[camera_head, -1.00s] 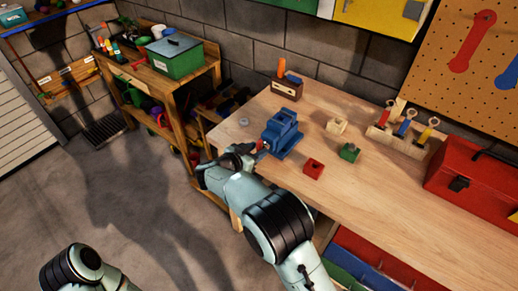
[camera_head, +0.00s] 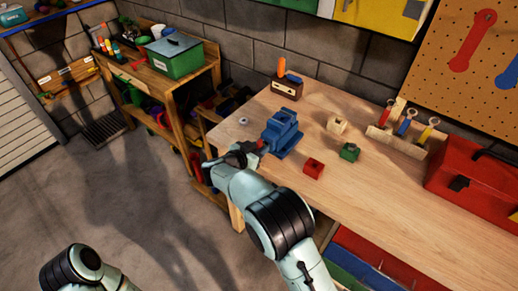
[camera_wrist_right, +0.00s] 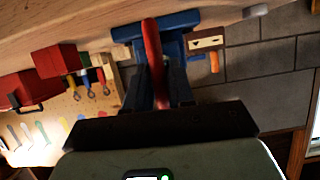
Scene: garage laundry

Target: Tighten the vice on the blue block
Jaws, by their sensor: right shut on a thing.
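The blue vice (camera_head: 283,134) stands at the left end of the wooden workbench. Its body also shows upside down in the right wrist view (camera_wrist_right: 180,20). A blue block cannot be told apart from the blue vice. My right gripper (camera_head: 250,152) is at the vice's front, at the bench's left edge. In the right wrist view, my right gripper (camera_wrist_right: 158,88) is shut on the red vice handle (camera_wrist_right: 153,55), which stands between its dark fingers. In the head view the handle is mostly hidden by the gripper. My left gripper is out of view; only my left arm shows.
On the workbench (camera_head: 400,190) are a red block (camera_head: 313,168), a green block (camera_head: 349,152), a pale wooden block (camera_head: 337,125), a tool rack (camera_head: 400,142) and a red toolbox (camera_head: 474,184). A wooden box (camera_head: 287,90) stands behind the vice. Open floor (camera_head: 120,200) lies left.

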